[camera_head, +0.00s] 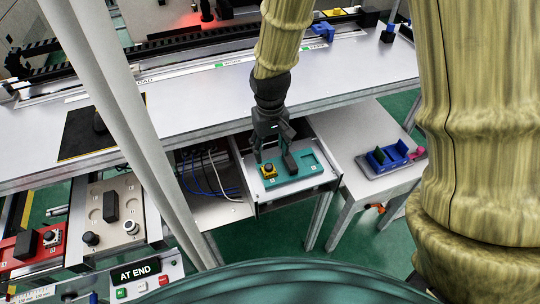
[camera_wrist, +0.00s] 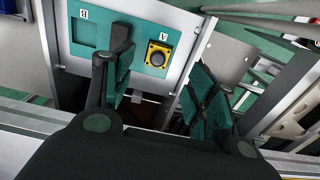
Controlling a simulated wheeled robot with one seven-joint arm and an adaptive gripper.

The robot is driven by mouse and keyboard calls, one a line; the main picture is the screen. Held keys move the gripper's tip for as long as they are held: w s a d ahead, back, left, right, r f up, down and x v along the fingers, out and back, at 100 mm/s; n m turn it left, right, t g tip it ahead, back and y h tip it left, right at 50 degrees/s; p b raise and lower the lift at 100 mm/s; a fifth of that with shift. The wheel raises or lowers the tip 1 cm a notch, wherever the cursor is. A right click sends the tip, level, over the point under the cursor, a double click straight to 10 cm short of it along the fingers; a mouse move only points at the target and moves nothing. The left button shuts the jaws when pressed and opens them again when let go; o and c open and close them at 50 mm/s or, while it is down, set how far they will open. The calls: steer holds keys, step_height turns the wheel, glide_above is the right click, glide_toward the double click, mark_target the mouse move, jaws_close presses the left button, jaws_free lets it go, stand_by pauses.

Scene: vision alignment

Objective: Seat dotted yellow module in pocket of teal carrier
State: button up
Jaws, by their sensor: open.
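The teal carrier (camera_head: 305,171) lies in an open, light-coloured drawer, and it also shows in the wrist view (camera_wrist: 146,14). A yellow module (camera_head: 268,171) with a dark round top sits at the carrier's left end, beside the label A in the wrist view (camera_wrist: 158,54). I cannot make out dots on it or how deep it sits. A pocket marked B (camera_wrist: 84,32) looks empty. A dark upright block (camera_head: 290,161) stands between the two spots. My gripper (camera_head: 271,148) is open and empty above the carrier; its spread fingers show in the wrist view (camera_wrist: 160,95).
The drawer's walls (camera_head: 329,185) surround the carrier, under the long grey bench (camera_head: 235,95). A blue tray (camera_head: 388,157) stands on the side table at right. Cables (camera_head: 205,175) lie left of the drawer. A beige plate (camera_head: 125,191) with dark parts is farther left.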

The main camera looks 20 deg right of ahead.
steer(key=shift+r, duration=0.9)
